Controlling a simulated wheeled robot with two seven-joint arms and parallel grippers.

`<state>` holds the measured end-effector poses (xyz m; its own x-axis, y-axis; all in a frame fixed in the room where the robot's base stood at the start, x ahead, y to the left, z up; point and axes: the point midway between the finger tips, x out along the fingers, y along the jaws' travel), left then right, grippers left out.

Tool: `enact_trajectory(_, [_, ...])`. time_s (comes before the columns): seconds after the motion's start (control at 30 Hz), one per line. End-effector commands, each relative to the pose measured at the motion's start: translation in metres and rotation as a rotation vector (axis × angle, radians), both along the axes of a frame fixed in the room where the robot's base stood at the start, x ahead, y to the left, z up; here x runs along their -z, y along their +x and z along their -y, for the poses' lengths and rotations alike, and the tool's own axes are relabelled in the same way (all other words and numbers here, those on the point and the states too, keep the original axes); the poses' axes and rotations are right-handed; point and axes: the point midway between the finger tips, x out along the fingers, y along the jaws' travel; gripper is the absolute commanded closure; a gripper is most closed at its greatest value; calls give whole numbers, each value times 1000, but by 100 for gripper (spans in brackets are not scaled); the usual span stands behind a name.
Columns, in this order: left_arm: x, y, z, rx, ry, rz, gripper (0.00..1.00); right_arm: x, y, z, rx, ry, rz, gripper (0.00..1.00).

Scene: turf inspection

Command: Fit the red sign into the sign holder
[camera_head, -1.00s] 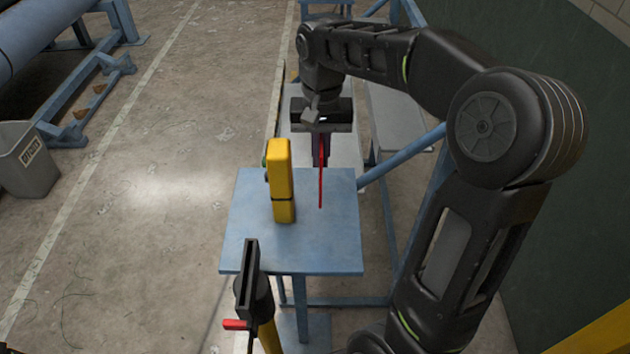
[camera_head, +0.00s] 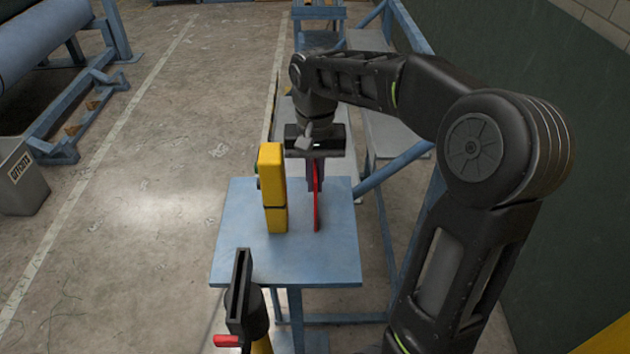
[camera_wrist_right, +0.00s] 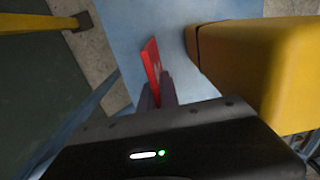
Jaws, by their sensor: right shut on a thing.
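My right gripper (camera_head: 315,186) is shut on the red sign (camera_head: 316,208), gripping it from above. The sign is a thin plate seen almost edge-on in the head view, upright over the blue table; whether it touches the tabletop I cannot tell. In the right wrist view the sign (camera_wrist_right: 151,65) sticks out between the fingers (camera_wrist_right: 157,95). The likely sign holder (camera_head: 241,285) is a black slotted clamp on a yellow post with a red lever, in front of the table's near left corner; its slot looks empty. The left gripper is out of view.
A yellow block-like device (camera_head: 272,187) stands upright on the blue table (camera_head: 250,255), close left of the sign; it also shows in the right wrist view (camera_wrist_right: 260,60). Blue frame bars (camera_head: 395,165) and a dark green wall lie to the right. A grey bin (camera_head: 20,180) stands far left.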

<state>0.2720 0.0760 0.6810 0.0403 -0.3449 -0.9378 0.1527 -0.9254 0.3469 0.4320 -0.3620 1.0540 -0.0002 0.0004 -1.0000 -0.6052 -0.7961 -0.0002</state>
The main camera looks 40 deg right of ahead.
Motion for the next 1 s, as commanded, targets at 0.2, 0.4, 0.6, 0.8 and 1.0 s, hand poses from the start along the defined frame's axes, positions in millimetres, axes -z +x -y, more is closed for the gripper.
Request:
enact_trajectory(0.2, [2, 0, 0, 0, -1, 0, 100, 3, 0, 0, 0, 0, 0, 91])
enact_trajectory(0.4, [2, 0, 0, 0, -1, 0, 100, 3, 0, 0, 0, 0, 0, 75])
enact_trajectory(0.6, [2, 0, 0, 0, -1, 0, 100, 3, 0, 0, 0, 0, 0, 73])
enact_trajectory(0.8, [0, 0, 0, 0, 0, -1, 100, -3, 1, 0, 0, 0, 2, 73])
enact_trajectory(1.0, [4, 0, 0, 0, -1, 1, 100, -29, 1, 0, 0, -1, 4, 73])
